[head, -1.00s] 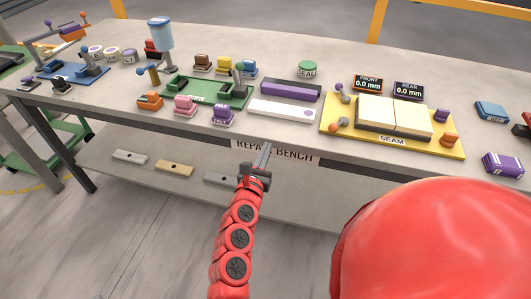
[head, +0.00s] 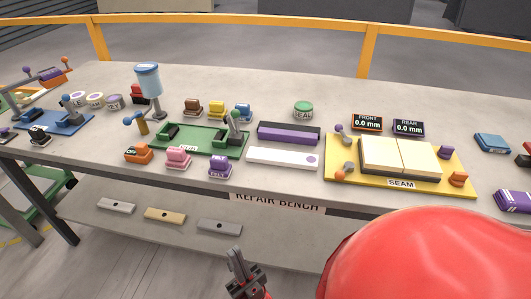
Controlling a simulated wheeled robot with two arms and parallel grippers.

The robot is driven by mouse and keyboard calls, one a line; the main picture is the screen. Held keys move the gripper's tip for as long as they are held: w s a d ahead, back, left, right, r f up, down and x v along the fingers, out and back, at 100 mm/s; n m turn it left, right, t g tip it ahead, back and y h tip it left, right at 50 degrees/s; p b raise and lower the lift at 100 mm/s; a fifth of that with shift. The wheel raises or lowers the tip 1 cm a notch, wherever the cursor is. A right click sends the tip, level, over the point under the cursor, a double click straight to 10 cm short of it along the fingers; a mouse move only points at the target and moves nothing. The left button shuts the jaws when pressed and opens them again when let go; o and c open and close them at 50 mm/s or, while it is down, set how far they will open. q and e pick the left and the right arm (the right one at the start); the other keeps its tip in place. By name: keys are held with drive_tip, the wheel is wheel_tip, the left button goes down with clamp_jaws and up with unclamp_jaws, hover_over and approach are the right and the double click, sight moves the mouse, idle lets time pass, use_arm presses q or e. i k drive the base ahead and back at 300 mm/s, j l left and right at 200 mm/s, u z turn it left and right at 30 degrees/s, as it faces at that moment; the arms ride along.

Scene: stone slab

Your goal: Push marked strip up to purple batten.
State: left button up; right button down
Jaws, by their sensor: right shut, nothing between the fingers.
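The marked strip (head: 276,157) is a long white bar with a purple dot at its right end. It lies on the bench top in front of the purple batten (head: 288,137). A narrow gap shows between them, and the two run roughly parallel. The batten sits against a dark grey backing piece. My right gripper (head: 236,252) is shut and empty at the bottom of the head view. It appears in front of the bench, below the strip in the picture, and touches neither strip nor batten. My left gripper is not in view.
A yellow seam plate (head: 343,174) lies to the right. The bench's front edge (head: 240,190) is bare before the strip. Several bars lie on the lower shelf.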

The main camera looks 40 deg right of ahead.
sight(254, 154)
drive_tip(key=i+z, duration=0.2)
drive_tip(key=z, duration=0.15)
drive_tip(key=i+z, duration=0.25)
drive_tip(key=z, duration=0.15)
drive_tip(key=i+j+z, duration=0.2)
drive_tip(key=z, duration=0.15)
